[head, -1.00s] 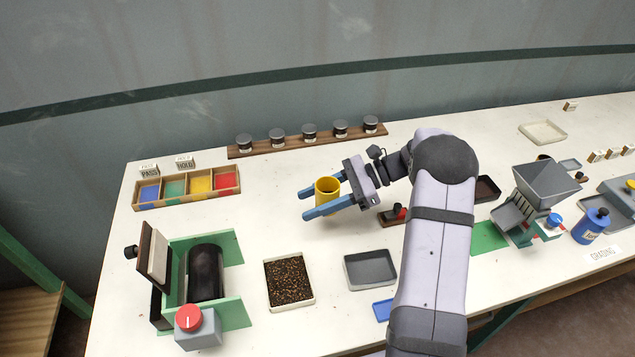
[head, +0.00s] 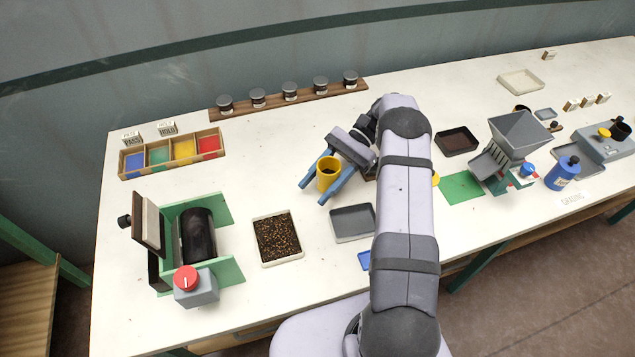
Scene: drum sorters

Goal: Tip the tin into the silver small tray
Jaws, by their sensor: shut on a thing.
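A yellow tin (head: 328,180) is between the blue fingers of my gripper (head: 313,193), which is shut on it. The tin looks about upright, with its open top showing and something dark inside. It seems to be held above the table, left of my forearm.
A white tray of dark grains (head: 278,238) and a green drum machine (head: 195,235) stand at the left. A four-colour box (head: 172,154) and a rack of jars (head: 290,97) are behind. The hopper machine (head: 508,150) and a blue bottle (head: 562,172) stand right.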

